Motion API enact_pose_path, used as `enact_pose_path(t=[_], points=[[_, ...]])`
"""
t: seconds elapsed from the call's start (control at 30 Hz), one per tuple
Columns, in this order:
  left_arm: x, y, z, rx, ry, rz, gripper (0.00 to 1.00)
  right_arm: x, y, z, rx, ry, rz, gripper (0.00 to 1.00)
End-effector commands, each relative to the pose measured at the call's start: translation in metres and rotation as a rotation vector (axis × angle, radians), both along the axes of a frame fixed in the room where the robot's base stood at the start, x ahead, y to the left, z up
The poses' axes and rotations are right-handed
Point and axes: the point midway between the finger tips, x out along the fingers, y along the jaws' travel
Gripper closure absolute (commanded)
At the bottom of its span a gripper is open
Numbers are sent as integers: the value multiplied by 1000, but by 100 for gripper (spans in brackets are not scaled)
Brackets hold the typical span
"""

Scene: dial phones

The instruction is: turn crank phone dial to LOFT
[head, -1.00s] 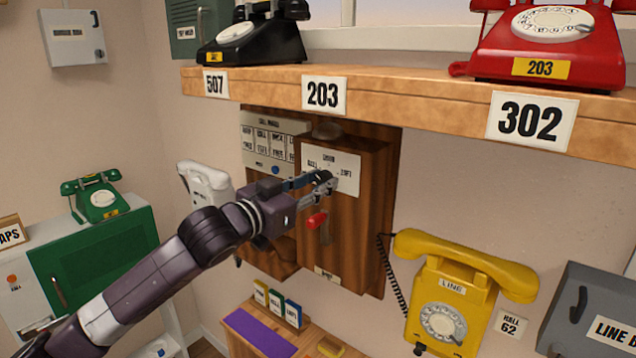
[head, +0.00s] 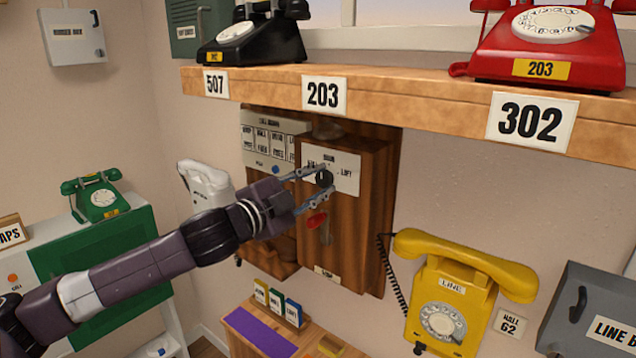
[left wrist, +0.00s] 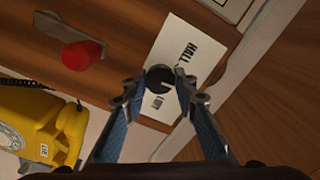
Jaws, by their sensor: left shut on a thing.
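The wooden crank phone (head: 345,235) hangs on the wall below the shelf. Its white plate (head: 347,178) carries a black round dial knob (head: 325,178), with LOFT lettered at the plate's right. In the left wrist view the knob (left wrist: 158,79) sits between my fingertips, with HALL readable on the plate (left wrist: 187,48). My left gripper (head: 324,181) is shut on the knob, one finger above and one below it in the head view. I cannot tell which word the knob points to. The red-handled crank (head: 317,220) is just below the gripper. My right gripper is not in view.
The wooden shelf (head: 430,96) overhangs the phone, bearing a black phone (head: 255,40) and a red phone (head: 550,45). A yellow phone (head: 450,290) hangs at the right, and a white handset phone (head: 205,185) at the left. A small table (head: 310,345) stands below.

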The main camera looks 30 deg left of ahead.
Motion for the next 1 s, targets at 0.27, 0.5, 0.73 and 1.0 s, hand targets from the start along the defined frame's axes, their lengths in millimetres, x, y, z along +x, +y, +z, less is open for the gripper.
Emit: enact_pose_path(t=[0.27, 0.5, 0.73, 1.0], points=[[0, 0, -2, 264, -18, -1, 98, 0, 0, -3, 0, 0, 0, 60], [0, 0, -2, 492, -36, -1, 98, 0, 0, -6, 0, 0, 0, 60], [0, 0, -1, 707, -53, -1, 98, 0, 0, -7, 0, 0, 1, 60], [0, 0, 1, 928, -71, -1, 98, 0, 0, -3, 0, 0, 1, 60]])
